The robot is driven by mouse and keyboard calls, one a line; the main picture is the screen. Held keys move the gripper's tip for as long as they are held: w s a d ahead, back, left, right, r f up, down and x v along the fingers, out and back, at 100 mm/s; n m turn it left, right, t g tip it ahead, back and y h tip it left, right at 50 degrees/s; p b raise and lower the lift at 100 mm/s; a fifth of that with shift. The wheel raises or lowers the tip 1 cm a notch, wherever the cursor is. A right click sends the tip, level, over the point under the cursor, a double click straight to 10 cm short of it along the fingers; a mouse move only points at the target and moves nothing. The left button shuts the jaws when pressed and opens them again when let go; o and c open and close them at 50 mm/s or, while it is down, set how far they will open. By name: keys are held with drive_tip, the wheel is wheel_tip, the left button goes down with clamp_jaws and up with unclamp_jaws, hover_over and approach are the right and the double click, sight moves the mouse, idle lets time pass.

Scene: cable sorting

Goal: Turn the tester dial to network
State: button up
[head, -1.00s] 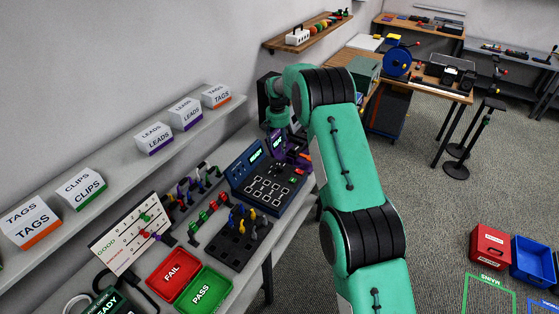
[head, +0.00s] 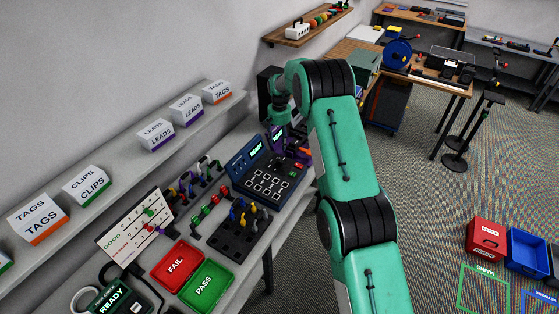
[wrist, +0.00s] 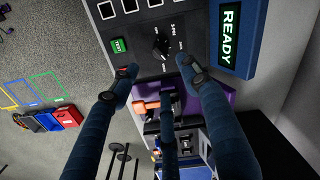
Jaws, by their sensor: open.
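The tester (head: 268,178) is a dark box with a slanted blue screen and rows of white-outlined sockets, on the bench in the head view. In the wrist view its dark panel carries a round black dial (wrist: 161,48) with small white labels around it, too small to read. A green TEST button (wrist: 119,46) sits left of the dial. A blue screen (wrist: 229,31) reads READY. In the head view my arm hides most of the gripper.
A purple stand (wrist: 212,98) with an orange-headed tool lies just past the tester's edge. In the head view, red FAIL (head: 176,264) and green PASS (head: 207,286) trays, a peg block (head: 238,232) and a shelf of boxes (head: 157,135) are nearby.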

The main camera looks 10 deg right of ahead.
sight(279, 160)
wheel_tip(279, 160, down, 12)
drive_tip(key=shift+f+p, duration=0.25)
drive_tip(key=shift+p, duration=0.4)
drive_tip(key=c, duration=1.2)
